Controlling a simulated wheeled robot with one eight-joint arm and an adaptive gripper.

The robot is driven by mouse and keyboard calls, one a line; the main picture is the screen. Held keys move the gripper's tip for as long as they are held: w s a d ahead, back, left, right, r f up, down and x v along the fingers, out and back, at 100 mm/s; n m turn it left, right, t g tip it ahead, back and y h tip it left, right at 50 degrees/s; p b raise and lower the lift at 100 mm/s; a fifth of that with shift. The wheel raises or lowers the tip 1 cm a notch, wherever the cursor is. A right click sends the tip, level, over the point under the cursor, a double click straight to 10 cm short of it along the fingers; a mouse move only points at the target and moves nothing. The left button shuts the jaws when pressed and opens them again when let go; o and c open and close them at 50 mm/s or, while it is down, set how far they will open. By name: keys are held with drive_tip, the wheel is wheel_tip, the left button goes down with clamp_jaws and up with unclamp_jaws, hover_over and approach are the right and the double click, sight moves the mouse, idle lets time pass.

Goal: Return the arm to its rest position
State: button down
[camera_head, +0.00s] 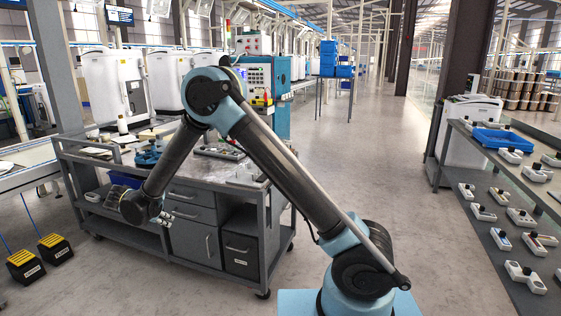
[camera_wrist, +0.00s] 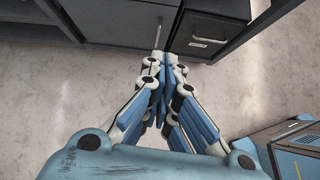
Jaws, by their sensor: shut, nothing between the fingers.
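My gripper (camera_wrist: 160,62) points down toward the floor in the wrist view, its white and blue fingers closed together with nothing between them. In the head view only a small part of my gripper (camera_head: 163,217) shows, beside my dark wrist and in front of the grey workbench (camera_head: 189,216). My arm rises from its blue base at the lower right, bends at a raised elbow and slopes down to the left. The wrist hangs below the bench top, near the drawers. In the wrist view the cabinet fronts (camera_wrist: 125,15) lie just beyond the fingertips.
A blue dish-like part (camera_head: 147,158) sits on the bench. Yellow-black boxes (camera_head: 54,248) stand on the floor at left. At right, a shelf rack (camera_head: 507,240) holds several small devices and a blue tray (camera_head: 503,139). The aisle floor (camera_head: 385,150) between is clear.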

drive_tip(key=w+d+r+m+g, duration=0.1)
drive_tip(key=w+d+r+m, duration=0.25)
drive_tip(key=d+r, duration=0.45)
drive_tip(key=w+d+r+m+g, duration=0.1)
drive_tip(key=w+d+r+m, duration=0.3)
drive_tip(key=d, duration=0.8)
drive_tip(key=s+d+r+m+g, duration=0.1)
drive_tip(key=d+r+m, duration=0.2)
drive_tip(key=d, duration=0.7)
drive_tip(key=s+d+r+m+g, duration=0.1)
drive_tip(key=s+d+r+m, duration=0.2)
drive_tip(key=d, duration=0.7)
drive_tip(key=s+d+m+g+y, duration=0.1)
drive_tip(key=s+d+m, duration=0.35)
drive_tip(key=d, duration=0.45)
drive_tip(key=s+d+m+g, duration=0.1)
drive_tip(key=s+d+m, duration=0.35)
drive_tip(key=d, duration=0.35)
drive_tip(key=s+d+f+m+y, duration=0.1)
drive_tip(key=s+d+f+m, duration=0.2)
drive_tip(key=s, duration=0.4)
drive_tip(key=s+d+f+m+y, duration=0.1)
drive_tip(key=s+d+f+m, duration=0.3)
drive_tip(key=s, duration=0.4)
drive_tip(key=shift+m, duration=0.55)
